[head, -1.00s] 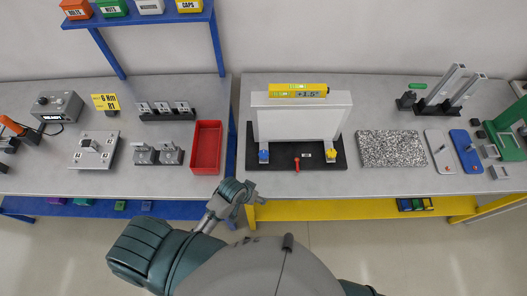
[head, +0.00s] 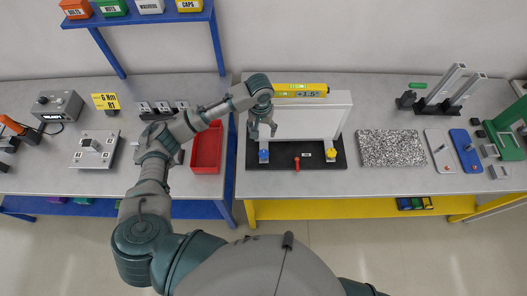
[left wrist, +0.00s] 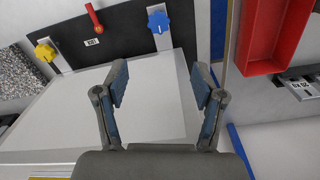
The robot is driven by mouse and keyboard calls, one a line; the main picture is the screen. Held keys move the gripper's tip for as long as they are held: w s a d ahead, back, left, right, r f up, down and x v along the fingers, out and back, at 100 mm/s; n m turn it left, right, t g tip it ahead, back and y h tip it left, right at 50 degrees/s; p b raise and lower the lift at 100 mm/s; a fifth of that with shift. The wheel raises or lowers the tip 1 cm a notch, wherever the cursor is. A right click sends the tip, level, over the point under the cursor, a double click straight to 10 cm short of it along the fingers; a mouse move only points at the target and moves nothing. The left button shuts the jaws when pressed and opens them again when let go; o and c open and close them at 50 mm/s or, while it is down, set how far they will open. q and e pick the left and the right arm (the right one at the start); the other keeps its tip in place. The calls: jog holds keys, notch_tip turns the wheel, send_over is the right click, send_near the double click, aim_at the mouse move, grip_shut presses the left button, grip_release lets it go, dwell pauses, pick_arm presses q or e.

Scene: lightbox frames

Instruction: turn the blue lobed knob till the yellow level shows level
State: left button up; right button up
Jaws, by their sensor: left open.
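The blue lobed knob (head: 263,155) sits at the front left of a black base (head: 282,163) under a white panel (head: 305,121). It also shows at the top of the left wrist view (left wrist: 158,22). The yellow level (head: 307,90) lies along the panel's top edge; its display appears to read 1.5°, and its left end is hidden by my arm. My left gripper (head: 262,132) is open and empty, in front of the panel's left part, short of the blue knob in the picture. Its open fingers (left wrist: 161,88) show nothing between them but panel surface. My right gripper is not in view.
A yellow knob (head: 331,154) and a red lever (head: 297,163) share the black base. A red tray (head: 206,148) lies left of it, under my forearm's side. A speckled granite plate (head: 392,148) lies to the right. The table's front strip is clear.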

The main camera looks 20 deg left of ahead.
aim_at(264, 153)
pick_arm(q)
jog(key=f, duration=0.5)
jog(key=f+p, duration=0.1)
jog(key=f, duration=1.1)
jog(key=shift+d, duration=0.3)
jog(key=c, duration=1.1)
